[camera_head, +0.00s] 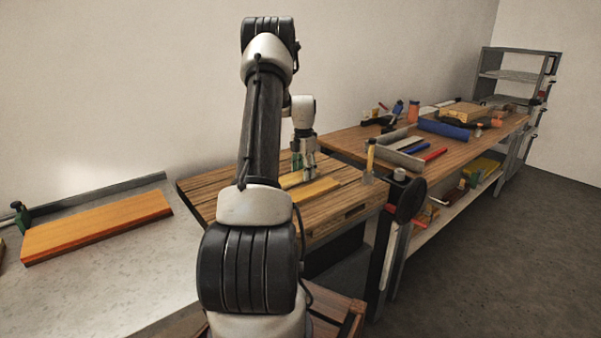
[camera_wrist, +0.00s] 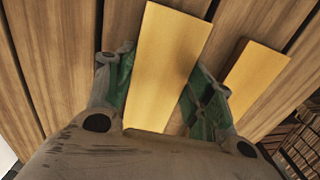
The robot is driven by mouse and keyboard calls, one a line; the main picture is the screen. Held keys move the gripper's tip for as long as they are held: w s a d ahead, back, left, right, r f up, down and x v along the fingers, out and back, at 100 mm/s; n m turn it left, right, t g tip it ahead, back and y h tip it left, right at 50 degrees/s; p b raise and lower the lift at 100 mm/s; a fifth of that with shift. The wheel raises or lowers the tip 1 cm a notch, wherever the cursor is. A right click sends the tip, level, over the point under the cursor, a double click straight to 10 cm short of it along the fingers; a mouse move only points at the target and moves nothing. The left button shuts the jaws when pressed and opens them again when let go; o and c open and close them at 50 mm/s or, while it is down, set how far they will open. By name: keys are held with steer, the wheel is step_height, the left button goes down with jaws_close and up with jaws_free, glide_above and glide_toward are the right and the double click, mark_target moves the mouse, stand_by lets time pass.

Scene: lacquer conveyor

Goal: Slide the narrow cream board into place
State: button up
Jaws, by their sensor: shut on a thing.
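A pale cream-yellow board (camera_wrist: 168,62) lies between the green-padded fingers of my gripper (camera_wrist: 160,84) in the wrist view. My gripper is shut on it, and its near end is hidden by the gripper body. In the head view my gripper (camera_head: 304,172) is low over the slatted wooden bench, with the held board (camera_head: 290,180) at its fingertips. A second yellow board (camera_head: 316,189) lies apart from it on the nearer side; it also shows right of the fingers in the wrist view (camera_wrist: 250,85).
The slatted wooden bench (camera_head: 205,188) has dark gaps between its planks. An orange board (camera_head: 95,222) lies on the grey counter (camera_head: 150,270) at left. A long workbench (camera_head: 345,140) with several tools stands to the right, beyond a yellow-handled tool (camera_head: 370,155).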

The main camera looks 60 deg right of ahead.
steer(key=o, duration=1.2)
step_height(320, 180, up, 12)
steer(key=shift+r, duration=0.1)
